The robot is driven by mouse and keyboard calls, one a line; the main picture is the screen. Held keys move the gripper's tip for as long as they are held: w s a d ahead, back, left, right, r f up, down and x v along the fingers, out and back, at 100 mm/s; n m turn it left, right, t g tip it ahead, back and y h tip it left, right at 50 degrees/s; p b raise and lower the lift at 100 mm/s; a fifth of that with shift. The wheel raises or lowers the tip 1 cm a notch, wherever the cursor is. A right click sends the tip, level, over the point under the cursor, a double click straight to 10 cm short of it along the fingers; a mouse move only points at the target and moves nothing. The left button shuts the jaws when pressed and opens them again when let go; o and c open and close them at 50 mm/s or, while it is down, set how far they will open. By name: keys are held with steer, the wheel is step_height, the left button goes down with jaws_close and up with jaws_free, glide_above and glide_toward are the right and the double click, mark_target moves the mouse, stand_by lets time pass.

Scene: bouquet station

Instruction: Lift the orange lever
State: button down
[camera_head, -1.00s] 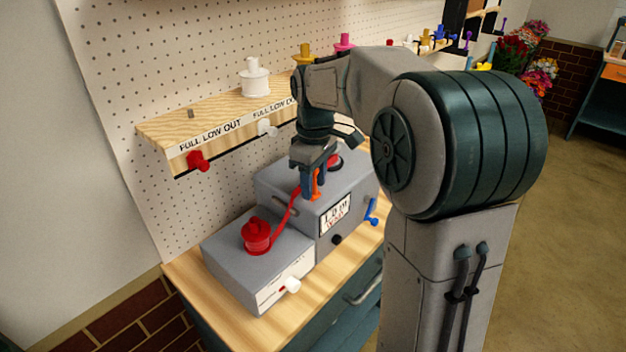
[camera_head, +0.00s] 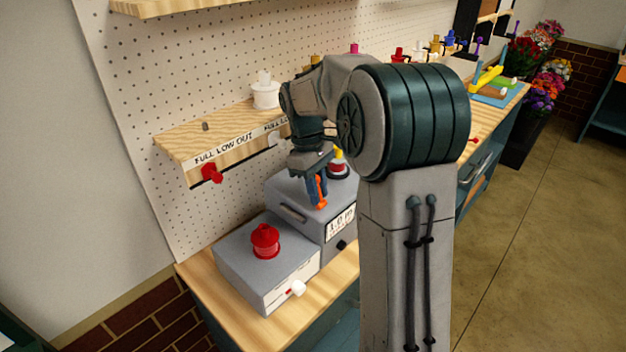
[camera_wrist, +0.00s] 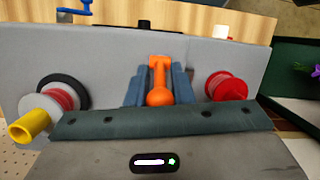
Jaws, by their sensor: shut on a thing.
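The orange lever (camera_head: 321,192) is on the grey machine box (camera_head: 285,187), in the middle of the bench. It also shows in the wrist view (camera_wrist: 158,78), with a rounded end nearest the camera. My gripper (camera_head: 316,190) is over the box, pointing down. Its two blue-grey fingers flank the lever in the wrist view (camera_wrist: 160,85) and are shut on it. The lever's base is partly hidden by the fingers, so I cannot tell its exact angle.
A red spool (camera_head: 265,240) sits on the lower grey box in front. A red and white spool with a yellow top (camera_head: 338,165) is behind my gripper. A wooden shelf (camera_head: 185,148) with a white spool (camera_head: 265,90) overhangs the left. A blue crank (camera_wrist: 75,8) shows in the wrist view.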

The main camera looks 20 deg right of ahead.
steer(key=shift+a, duration=0.1)
steer(key=c, duration=1.3)
jaws_free()
steer(key=shift+f+b, duration=0.15)
steer(key=shift+b, duration=0.25)
